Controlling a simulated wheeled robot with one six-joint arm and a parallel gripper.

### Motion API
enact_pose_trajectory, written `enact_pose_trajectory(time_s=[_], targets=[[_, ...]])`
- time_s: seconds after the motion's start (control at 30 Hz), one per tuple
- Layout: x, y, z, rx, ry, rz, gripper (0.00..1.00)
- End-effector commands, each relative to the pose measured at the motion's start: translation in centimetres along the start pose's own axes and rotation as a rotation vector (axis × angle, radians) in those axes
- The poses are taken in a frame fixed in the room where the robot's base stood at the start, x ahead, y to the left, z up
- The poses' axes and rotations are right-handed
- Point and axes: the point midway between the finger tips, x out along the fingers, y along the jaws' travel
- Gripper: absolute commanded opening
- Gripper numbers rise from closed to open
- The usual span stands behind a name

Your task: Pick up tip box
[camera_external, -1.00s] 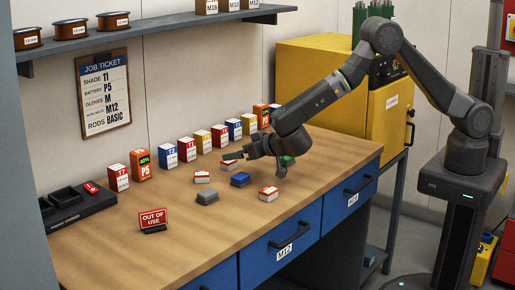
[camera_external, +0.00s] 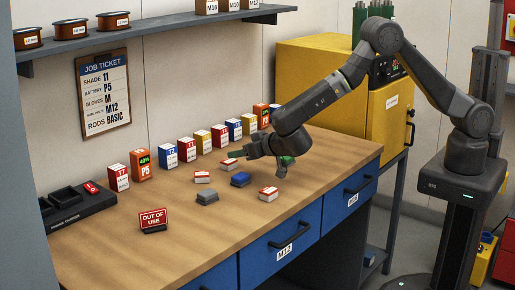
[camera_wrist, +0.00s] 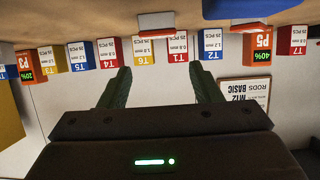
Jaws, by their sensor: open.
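Upright tip boxes with T labels stand in a row along the wall: red T7 (camera_external: 118,178), blue T2 (camera_external: 168,156), red T1 (camera_external: 187,150), yellow T6 (camera_external: 203,141), red T4 (camera_external: 220,136) and others. Their labels are upside down in the wrist view, where T6 (camera_wrist: 143,54) and T1 (camera_wrist: 178,48) appear between or near the fingertips. My gripper (camera_external: 252,149) is above the table, in front of the row, pointing toward the wall. In the wrist view my gripper (camera_wrist: 162,76) has its two dark green fingers apart with nothing between them.
Orange battery P5 (camera_external: 141,165) stands between T7 and T2. An out-of-use sign (camera_external: 153,218), charger (camera_external: 75,205) and yellow cabinet (camera_external: 375,115) flank the space.

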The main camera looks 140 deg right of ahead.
Motion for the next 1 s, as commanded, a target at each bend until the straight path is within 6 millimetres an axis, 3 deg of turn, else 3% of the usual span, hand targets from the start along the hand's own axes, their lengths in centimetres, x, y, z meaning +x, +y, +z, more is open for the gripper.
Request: enact_pose_trajectory(time_s=[0.33,0.53,0.7,0.8,1.0], targets=[[0.0,-0.8,-0.5,-0.007,0.008,-0.045,0.58],[-1.1,-5.9,-3.1,-0.074,0.031,-0.335,0.58],[-4.2,-10.4,-4.7,-0.211,0.012,-0.641,0.58],[-6.5,-11.9,-4.7,-0.314,-0.025,-0.796,0.58],[-11.1,-12.2,-3.7,-0.564,-0.155,-1.034,0.58]])
